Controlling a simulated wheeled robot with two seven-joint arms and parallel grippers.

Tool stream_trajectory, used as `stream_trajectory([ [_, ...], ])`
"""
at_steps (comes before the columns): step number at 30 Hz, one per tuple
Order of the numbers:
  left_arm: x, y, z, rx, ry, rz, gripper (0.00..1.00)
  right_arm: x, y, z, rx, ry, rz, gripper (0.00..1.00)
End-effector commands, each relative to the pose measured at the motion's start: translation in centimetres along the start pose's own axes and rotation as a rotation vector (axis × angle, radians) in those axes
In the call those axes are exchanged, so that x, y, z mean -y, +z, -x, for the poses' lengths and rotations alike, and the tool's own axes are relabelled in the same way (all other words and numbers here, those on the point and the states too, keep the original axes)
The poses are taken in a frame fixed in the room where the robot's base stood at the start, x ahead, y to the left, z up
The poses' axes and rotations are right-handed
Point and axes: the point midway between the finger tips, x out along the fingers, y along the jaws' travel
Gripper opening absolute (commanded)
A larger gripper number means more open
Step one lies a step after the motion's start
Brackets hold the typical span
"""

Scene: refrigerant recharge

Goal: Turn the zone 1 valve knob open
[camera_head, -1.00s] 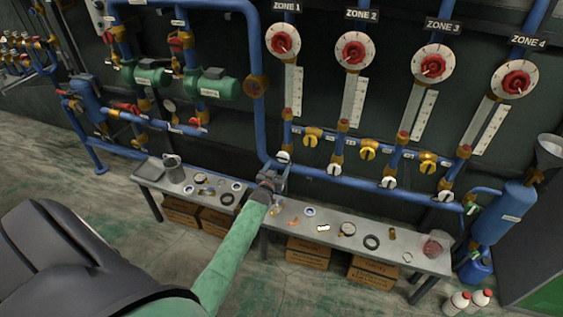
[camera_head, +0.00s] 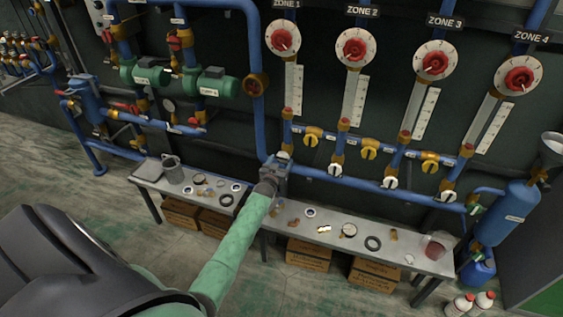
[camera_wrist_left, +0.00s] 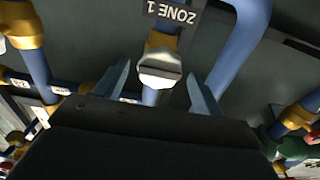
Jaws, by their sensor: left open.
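The zone 1 valve knob (camera_head: 284,156) is a white knob on the blue lower pipe, below the zone 1 dial. In the left wrist view the knob (camera_wrist_left: 160,69) is close ahead, on a brass fitting under an upside-down ZONE 1 label (camera_wrist_left: 174,13). Its grip bar runs across the picture. My left gripper (camera_head: 279,164) is open, right in front of the knob. In the wrist view the two fingers of the left gripper (camera_wrist_left: 159,75) stand one on each side of the knob, with visible gaps. My right gripper is out of view.
A grey bench (camera_head: 325,232) with small parts on it runs below the pipes and my left forearm. Yellow-handled valves (camera_head: 311,135) and other white knobs (camera_head: 335,169) sit along the pipes to the right. A blue vertical pipe (camera_head: 257,120) stands just left of the gripper.

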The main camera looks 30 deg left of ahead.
Motion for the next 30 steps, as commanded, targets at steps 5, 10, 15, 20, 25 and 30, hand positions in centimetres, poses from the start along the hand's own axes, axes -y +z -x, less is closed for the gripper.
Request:
stream_trajectory([
  [5,0.0,0.1,-0.7,0.000,0.000,0.000,0.69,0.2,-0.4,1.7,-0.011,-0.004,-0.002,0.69],
  [10,0.0,0.0,-0.8,0.000,0.000,0.000,0.47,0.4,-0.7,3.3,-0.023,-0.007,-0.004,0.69],
  [15,0.0,0.0,-0.8,0.000,0.000,0.004,0.25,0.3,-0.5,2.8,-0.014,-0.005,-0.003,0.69],
  [20,0.0,-0.1,-0.8,0.000,0.000,0.160,0.25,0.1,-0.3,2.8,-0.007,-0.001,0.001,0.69],
  [25,0.0,0.0,-0.8,0.000,0.000,0.360,0.25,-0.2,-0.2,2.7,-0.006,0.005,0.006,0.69],
  [30,-0.1,0.0,-0.8,-0.001,0.000,0.396,0.25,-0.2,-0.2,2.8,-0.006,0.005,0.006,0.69],
])
